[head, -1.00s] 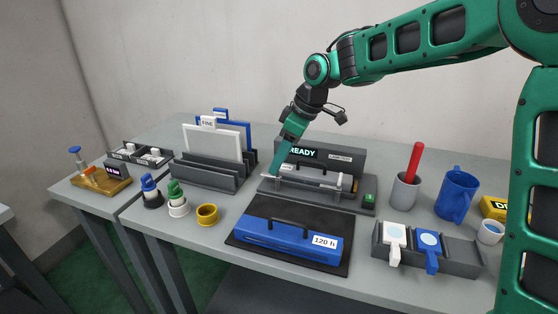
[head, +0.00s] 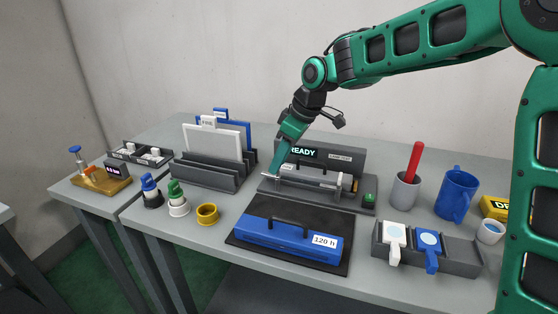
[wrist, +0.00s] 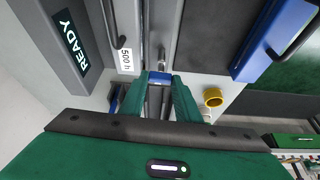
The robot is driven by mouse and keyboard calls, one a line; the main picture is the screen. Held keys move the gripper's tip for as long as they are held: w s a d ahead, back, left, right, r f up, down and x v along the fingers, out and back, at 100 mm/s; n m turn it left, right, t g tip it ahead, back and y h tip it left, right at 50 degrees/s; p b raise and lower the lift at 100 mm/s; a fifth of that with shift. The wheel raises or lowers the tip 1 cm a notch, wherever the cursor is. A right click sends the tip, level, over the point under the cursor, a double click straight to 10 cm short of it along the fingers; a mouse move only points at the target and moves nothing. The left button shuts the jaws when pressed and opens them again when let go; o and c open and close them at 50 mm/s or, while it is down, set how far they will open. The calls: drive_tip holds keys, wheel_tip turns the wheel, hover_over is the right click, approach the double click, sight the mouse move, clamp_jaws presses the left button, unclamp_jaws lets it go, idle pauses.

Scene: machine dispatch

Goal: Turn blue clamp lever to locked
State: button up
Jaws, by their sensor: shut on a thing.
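The blue clamp lever (wrist: 160,77) shows in the wrist view as a blue piece between my fingertips. My gripper (wrist: 162,84) is shut on it. In the head view my gripper (head: 271,173) is at the left end of the grey machine (head: 323,194), and its fingers hide the lever there. The machine's display (head: 304,153) reads READY, and it also shows in the wrist view (wrist: 68,45). A light grey cartridge lies in the machine, and its label (wrist: 126,61) reads 500 h. A metal rod runs along the machine's front.
A blue cartridge (head: 278,240) labelled 120 h lies on a black mat (head: 241,239) in front. A yellow ring (head: 207,214) and green (head: 177,199) and blue (head: 151,190) knobbed pieces stand left. A file rack (head: 205,175) is behind them. Cups and a tray (head: 460,253) stand right.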

drive_tip(key=m+t, duration=0.1)
drive_tip(key=m, duration=0.3)
drive_tip(key=shift+r+h, duration=0.1)
drive_tip(key=shift+h, duration=0.2)
drive_tip(key=m, duration=0.2)
drive_tip(key=m+t+h, duration=0.1)
drive_tip(key=m, duration=0.1)
drive_tip(key=shift+a+m+h, duration=0.2)
drive_tip(key=shift+m+h, duration=0.1)
drive_tip(key=m+h, duration=0.1)
drive_tip(key=m, duration=0.1)
drive_tip(key=m+h, duration=0.1)
drive_tip(key=m, duration=0.2)
drive_tip(key=shift+a+t, duration=0.2)
drive_tip(key=shift+t, duration=0.2)
drive_tip(key=shift+m+h, duration=0.6)
drive_tip(key=shift+m, duration=1.2)
drive_tip(key=o, duration=0.9)
drive_tip(key=shift+o, duration=0.7)
drive_tip(key=shift+s, duration=0.1)
